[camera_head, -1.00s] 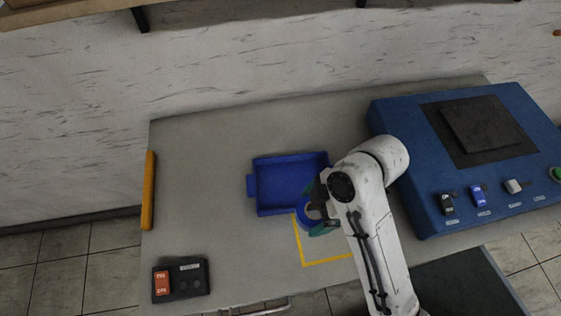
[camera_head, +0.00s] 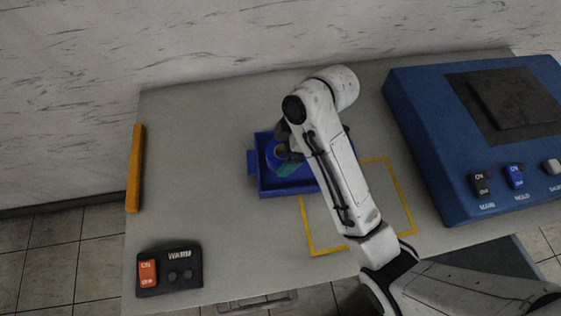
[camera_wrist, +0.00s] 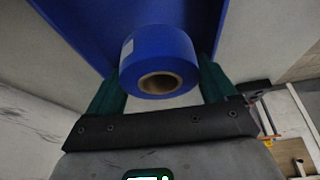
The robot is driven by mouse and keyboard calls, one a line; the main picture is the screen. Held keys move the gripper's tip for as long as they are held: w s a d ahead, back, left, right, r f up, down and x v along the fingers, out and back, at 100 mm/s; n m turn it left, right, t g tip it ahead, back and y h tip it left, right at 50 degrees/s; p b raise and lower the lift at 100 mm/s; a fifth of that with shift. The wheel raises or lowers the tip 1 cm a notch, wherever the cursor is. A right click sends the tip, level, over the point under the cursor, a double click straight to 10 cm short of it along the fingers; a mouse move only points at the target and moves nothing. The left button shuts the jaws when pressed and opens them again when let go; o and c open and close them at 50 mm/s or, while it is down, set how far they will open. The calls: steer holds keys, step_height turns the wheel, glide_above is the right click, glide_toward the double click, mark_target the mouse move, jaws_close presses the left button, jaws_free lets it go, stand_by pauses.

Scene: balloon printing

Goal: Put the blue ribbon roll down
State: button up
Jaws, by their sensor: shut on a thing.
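The blue ribbon roll (camera_head: 271,156) with a brown core is held in my gripper (camera_head: 284,153), over the left part of the blue tray (camera_head: 270,188). In the wrist view the roll (camera_wrist: 163,48) sits between the two green fingers, its cardboard core facing the camera. The tray's blue surface (camera_wrist: 82,28) shows behind it. Whether the roll touches the tray floor I cannot tell. My arm hides the right part of the tray.
A yellow square outline (camera_head: 312,240) marks the grey table (camera_head: 200,150) in front of the tray. A blue machine (camera_head: 425,150) with switches stands at right. A black switch box (camera_head: 190,268) sits at front left. The table's left side is mostly clear.

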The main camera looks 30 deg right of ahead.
steer(key=shift+w+f, duration=0.65)
steer(key=shift+f, duration=1.6)
steer(key=shift+f, duration=0.1)
steer(key=o, duration=0.9)
steer(key=p+v, duration=0.4)
steer(key=v, duration=0.6)
steer(key=shift+p, duration=0.4)
steer(key=shift+p+v, duration=1.05)
steer(key=shift+v, duration=0.05)
